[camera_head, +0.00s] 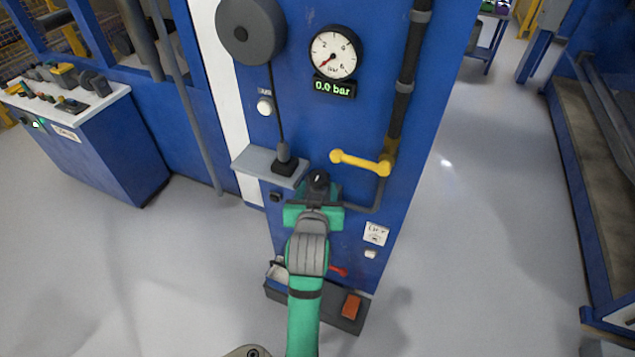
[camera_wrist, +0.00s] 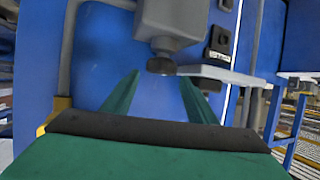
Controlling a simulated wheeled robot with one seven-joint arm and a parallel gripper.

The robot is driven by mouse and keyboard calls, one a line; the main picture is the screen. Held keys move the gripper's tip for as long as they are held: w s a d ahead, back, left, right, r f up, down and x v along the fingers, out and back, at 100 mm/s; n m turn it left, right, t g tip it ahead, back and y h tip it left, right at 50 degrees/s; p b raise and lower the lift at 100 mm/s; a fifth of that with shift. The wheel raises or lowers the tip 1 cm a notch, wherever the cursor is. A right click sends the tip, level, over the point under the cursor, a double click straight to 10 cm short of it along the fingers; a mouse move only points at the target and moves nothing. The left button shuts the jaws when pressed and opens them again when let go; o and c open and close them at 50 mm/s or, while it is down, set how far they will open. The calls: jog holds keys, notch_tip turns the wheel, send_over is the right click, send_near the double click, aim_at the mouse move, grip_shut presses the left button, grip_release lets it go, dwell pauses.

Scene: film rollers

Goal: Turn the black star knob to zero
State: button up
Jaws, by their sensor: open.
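The black star knob (camera_head: 319,180) shows just beyond my gripper (camera_head: 314,195) in the head view, partly hidden by it. In the wrist view the dark knob (camera_wrist: 160,66) sits on a short stem on a grey housing (camera_wrist: 178,20). My gripper's two green fingers (camera_wrist: 160,84) are open, with their tips on either side of the knob. I cannot tell whether they touch it. The round gauge (camera_head: 334,53) has its red needle at the lower left, near zero. The display (camera_head: 334,88) under it reads 0.0 bar.
A grey shelf (camera_head: 256,160) with a black block (camera_head: 284,164) is left of my gripper. A yellow lever (camera_head: 360,161) on a dark pipe is to the right. A dark tray with an orange block (camera_head: 351,306) stands low. The floor at right is clear.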

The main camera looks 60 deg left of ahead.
jog(key=v, duration=0.5)
jog(key=shift+s+a, duration=0.1)
dwell(0.4)
jog(key=w+d+f+m+t+h, duration=0.1)
jog(key=d+f+t, duration=0.1)
jog(key=d+f, duration=0.5)
jog(key=w+d+f+m+t+h, duration=0.1)
jog(key=d+f+m+h, duration=0.1)
jog(key=d, duration=0.9)
jog(key=w+d+f+m+t+h, duration=0.1)
jog(key=d+f+t, duration=0.1)
jog(key=d+f, duration=0.5)
jog(key=s+d+r+m+t+h, duration=0.2)
jog(key=s+d+m+h, duration=0.4)
jog(key=s+d, duration=1.2)
jog(key=shift+d+m+h, duration=0.3)
jog(key=shift+h, duration=0.1)
